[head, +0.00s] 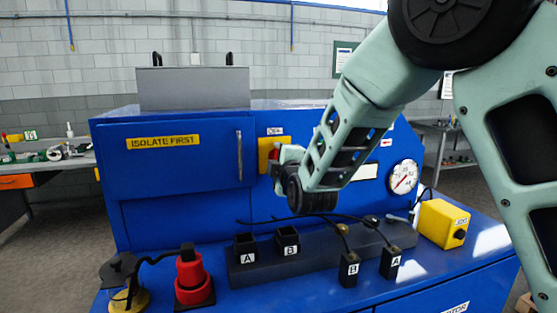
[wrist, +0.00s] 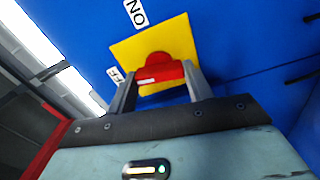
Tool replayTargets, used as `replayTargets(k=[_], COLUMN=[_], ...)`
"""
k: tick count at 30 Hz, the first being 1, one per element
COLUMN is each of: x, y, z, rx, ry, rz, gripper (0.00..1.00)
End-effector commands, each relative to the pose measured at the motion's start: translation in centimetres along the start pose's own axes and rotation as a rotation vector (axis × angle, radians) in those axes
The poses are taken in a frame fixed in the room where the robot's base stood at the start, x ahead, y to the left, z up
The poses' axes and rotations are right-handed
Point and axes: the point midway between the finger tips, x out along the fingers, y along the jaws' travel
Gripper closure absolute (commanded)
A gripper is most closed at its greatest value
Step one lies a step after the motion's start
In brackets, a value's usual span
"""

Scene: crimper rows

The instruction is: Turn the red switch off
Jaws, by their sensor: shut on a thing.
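The red switch (wrist: 166,58) sits on a square yellow plate (wrist: 128,50) on the blue cabinet front. Its red handle lies between the two fingers of my gripper (wrist: 160,75), which is shut on it. In the wrist view, an ON label (wrist: 136,12) is above the plate and a partly hidden OFF label (wrist: 115,75) is at its lower left. In the head view the yellow plate (head: 263,150) shows beside my gripper (head: 281,157), which hides most of the switch. I cannot tell exactly which label the handle points to.
The blue cabinet has a door marked ISOLATE FIRST (head: 163,141) left of the switch. My arm covers the right side.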

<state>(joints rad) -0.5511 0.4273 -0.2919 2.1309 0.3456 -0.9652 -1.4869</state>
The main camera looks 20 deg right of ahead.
Motion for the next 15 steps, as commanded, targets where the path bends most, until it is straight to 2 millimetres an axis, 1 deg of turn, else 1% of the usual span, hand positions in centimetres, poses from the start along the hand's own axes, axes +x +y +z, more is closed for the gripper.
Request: replayTargets(k=[6, 15], x=[-0.01, 0.00], y=[-0.06, -0.10], z=[-0.11, -0.02], rx=[-0.111, -0.173], ry=[0.002, 0.001], rz=[-0.001, 0.000], gripper=[0.72, 0.72])
